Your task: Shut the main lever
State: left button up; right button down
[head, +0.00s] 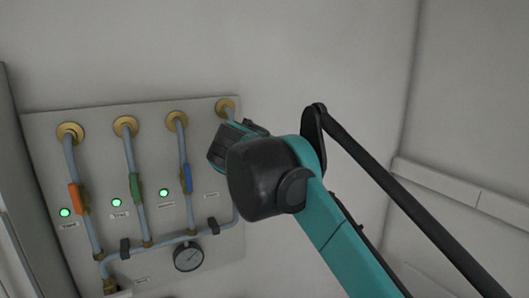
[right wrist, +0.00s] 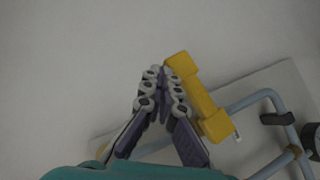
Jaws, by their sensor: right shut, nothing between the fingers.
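A yellow lever (right wrist: 196,95) lies diagonally in the right wrist view, near a grey-blue pipe. My right gripper (right wrist: 164,73) is shut and empty, its fingertips just left of the lever's upper end. I cannot tell whether they touch it. In the head view my right arm covers this lever and most of the rightmost pipe, and the fingertips are hidden. The grey panel (head: 96,110) also carries an orange lever (head: 74,198), a green lever (head: 135,188) and a blue lever (head: 188,177), each lying along its pipe. My left gripper is not in view.
Brass fittings (head: 126,126) top the pipes. Green lamps (head: 164,193) glow beside the levers, with labels too small to read. A round gauge (head: 188,257) and black clamps (head: 213,226) sit low on the panel. The wall (head: 300,50) above is bare.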

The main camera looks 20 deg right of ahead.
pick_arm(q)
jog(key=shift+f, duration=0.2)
pick_arm(e)
jog(key=shift+d+f, duration=0.3)
jog(key=shift+f, duration=0.15)
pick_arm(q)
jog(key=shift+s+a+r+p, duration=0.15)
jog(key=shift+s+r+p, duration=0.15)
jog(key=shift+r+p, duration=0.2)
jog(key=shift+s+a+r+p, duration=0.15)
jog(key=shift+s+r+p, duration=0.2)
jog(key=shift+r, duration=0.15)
pick_arm(e)
jog(key=s+r, duration=0.7)
jog(key=r, duration=0.4)
jog(key=shift+d, duration=0.15)
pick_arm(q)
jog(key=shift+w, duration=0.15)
